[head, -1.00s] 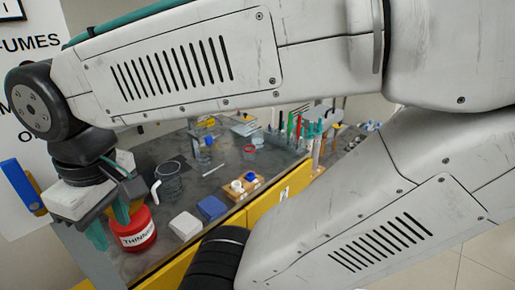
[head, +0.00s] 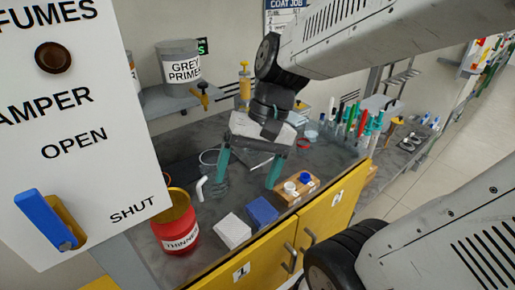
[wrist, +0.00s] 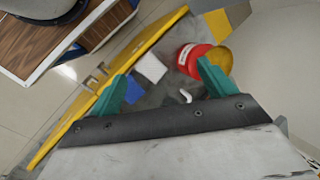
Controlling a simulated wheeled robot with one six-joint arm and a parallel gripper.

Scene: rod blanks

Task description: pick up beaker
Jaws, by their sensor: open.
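A clear glass beaker (head: 217,189) stands on the grey bench top, partly behind the left fingertip in the head view. A white bent piece (head: 201,188) shows at its left side; in the wrist view the white bent piece (wrist: 186,97) shows between the finger and my gripper body, and the beaker itself is hard to make out. My gripper (head: 246,181) is open and empty above the bench, its green fingers pointing down. The left finger overlaps the beaker in the picture; I cannot tell whether they touch. The fingers (wrist: 162,70) are wide apart in the wrist view.
A red thinner tin (head: 178,237) stands left of the beaker. A white box (head: 233,231) and a blue box (head: 262,211) lie in front. A wooden block (head: 297,190) with small caps is to the right. A white damper panel (head: 75,130) fills the left foreground.

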